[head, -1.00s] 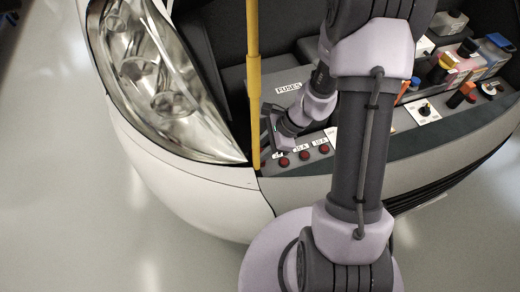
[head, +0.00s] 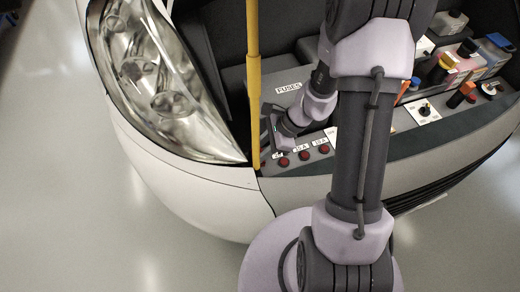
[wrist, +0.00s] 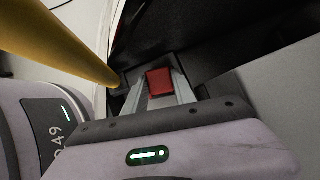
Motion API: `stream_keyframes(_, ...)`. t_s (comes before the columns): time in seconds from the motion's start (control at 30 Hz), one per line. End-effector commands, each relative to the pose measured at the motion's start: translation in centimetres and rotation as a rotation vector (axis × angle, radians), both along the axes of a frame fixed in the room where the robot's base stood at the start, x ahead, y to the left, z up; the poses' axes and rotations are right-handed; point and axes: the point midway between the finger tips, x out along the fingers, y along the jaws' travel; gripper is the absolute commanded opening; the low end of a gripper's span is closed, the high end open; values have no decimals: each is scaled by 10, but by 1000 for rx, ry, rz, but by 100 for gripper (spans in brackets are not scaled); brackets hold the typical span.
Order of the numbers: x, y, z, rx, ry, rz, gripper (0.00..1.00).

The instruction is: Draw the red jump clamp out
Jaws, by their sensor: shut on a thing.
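The red jump clamp (wrist: 160,82) shows in the wrist view as a small red block between the two grey fingers of my gripper (wrist: 158,76). The fingers are shut on it. Its lower part is hidden by the fingers and by my gripper body. In the head view my gripper (head: 268,138) is low at the left end of the engine bay, just right of the yellow pole. The clamp cannot be made out there.
A yellow pole (head: 254,90) stands close left of my gripper and also crosses the wrist view (wrist: 62,40). The grey FUSES box (head: 285,78) is behind my gripper. Red buttons (head: 304,156) line the front ledge. Bottles and caps (head: 468,62) fill the right side.

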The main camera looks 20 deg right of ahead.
Motion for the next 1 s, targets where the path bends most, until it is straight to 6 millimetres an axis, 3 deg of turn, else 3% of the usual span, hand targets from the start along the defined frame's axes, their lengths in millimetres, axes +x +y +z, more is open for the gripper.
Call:
stream_keyframes(0.53, 0, 0, 1, 0, 0, 0, 0)
stream_keyframes(1.0, 0, 0, 13, 0, -1, -1, 0)
